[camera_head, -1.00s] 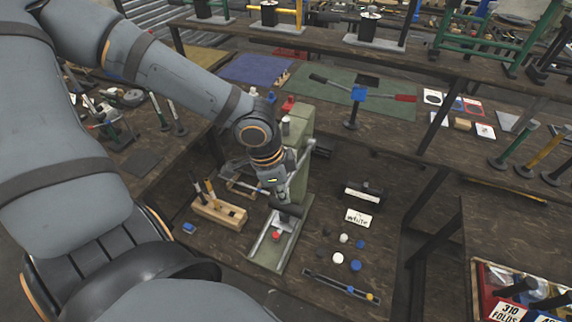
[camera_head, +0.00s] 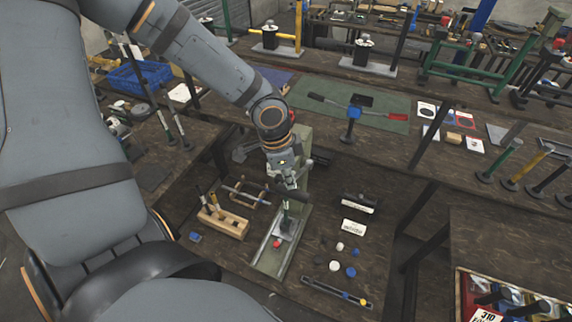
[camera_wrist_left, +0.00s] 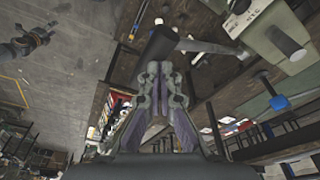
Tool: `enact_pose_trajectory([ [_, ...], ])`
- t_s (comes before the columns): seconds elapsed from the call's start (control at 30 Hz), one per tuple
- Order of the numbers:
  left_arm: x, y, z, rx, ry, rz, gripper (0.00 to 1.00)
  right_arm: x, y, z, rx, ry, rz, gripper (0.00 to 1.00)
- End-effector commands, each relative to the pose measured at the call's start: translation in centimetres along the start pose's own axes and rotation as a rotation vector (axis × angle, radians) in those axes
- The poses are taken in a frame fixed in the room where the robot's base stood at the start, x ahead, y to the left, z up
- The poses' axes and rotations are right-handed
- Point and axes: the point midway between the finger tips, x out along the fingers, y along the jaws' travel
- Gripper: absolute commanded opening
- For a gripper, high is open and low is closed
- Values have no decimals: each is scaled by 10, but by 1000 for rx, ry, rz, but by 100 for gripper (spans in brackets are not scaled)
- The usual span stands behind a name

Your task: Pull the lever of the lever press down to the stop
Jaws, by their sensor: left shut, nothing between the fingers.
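The green lever press (camera_head: 269,259) stands on the lower bench in the head view, with a red button on its base. Its lever has a dark round grip (camera_head: 293,193), which shows in the left wrist view (camera_wrist_left: 159,45) on a grey rod (camera_wrist_left: 213,48) running to a hub on the press. My left gripper (camera_head: 287,178) is shut and empty, close against the grip; it also shows in the left wrist view (camera_wrist_left: 160,78). I cannot tell whether they touch. A dark jointed shape at the wrist view's upper left may be my right arm; its fingers are unclear.
A wooden block with tools (camera_head: 223,222) stands left of the press. A black box (camera_head: 360,203), a white label (camera_head: 354,228), loose discs and a slotted bar (camera_head: 335,291) lie to the right. The shelf edge behind is close to my left arm.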

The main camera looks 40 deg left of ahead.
Motion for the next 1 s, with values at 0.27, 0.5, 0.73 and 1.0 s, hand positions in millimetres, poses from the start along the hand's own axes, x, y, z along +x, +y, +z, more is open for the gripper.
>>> enact_pose_trajectory([
  [0.27,-11,-1,-4,0,3,-2,0,0,0,0,0,0,0,51],
  [0.5,-42,-1,-10,0,2,-2,0,0,0,0,0,0,0,51],
  [0.73,-50,0,-11,0,1,2,0,0,0,0,0,0,0,51],
  [1.0,-50,0,-11,0,0,1,0,0,0,0,0,0,0,51],
])
